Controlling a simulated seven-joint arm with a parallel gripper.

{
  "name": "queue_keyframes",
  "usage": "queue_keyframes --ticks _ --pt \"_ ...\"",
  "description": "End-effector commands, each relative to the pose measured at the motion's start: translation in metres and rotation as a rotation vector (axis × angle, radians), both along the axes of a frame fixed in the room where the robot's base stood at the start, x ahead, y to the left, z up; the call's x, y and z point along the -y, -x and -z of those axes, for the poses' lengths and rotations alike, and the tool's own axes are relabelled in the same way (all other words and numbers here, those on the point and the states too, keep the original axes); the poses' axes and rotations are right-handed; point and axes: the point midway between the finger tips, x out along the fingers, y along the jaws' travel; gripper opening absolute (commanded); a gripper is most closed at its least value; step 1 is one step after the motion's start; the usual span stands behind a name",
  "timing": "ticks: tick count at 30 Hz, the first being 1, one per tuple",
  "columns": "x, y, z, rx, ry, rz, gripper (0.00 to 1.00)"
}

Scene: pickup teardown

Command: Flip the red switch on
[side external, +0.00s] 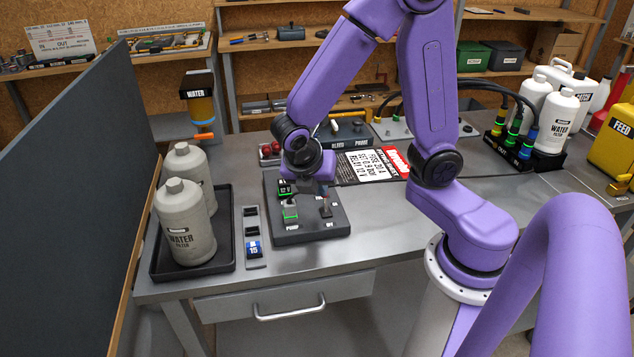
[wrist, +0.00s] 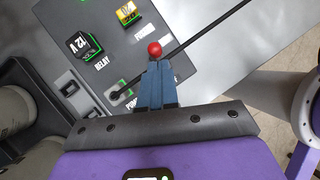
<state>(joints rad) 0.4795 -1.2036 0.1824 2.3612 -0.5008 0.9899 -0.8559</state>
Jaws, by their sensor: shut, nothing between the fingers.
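A dark control box (side external: 300,228) with a small lever switch (side external: 325,207) stands on the bench in the side external view. The wrist view shows the switch's red ball knob (wrist: 154,48) right at the tips of my gripper (wrist: 155,66). My gripper's blue fingers are together with nothing between them. I cannot tell whether they touch the knob. In the side external view my gripper (side external: 318,188) is low over the box and partly hides the switch. A label reading OFF is on the box in front of the switch.
A relay marked 12 V (wrist: 84,44) sits on the box. A narrow holder (side external: 252,238) is left of it, then a dark tray (side external: 225,255) with two water bottles (side external: 186,222). A dark partition (side external: 80,200) borders the bench's left. Free bench lies right of the box.

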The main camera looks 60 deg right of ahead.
Motion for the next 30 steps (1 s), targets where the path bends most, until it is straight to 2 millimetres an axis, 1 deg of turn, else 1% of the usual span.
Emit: queue_keyframes --ticks 5,9,10,15,18,22,27,30 --pt "-0.013 0.003 -0.006 0.002 -0.002 -0.003 0.0" --pt "-0.036 0.009 -0.017 0.003 -0.003 -0.006 0.0" --pt "-0.04 0.009 -0.021 0.004 -0.005 -0.004 0.0" --pt "-0.053 0.006 -0.056 0.005 -0.006 -0.001 0.0" --pt "-0.06 0.004 -0.074 0.005 -0.005 -0.001 0.0" --pt "-0.067 0.003 -0.092 0.003 -0.004 -0.001 0.0" --pt "-0.073 0.003 -0.105 0.001 -0.003 -0.001 0.0" --pt "-0.073 0.003 -0.108 -0.001 -0.001 -0.001 0.0"
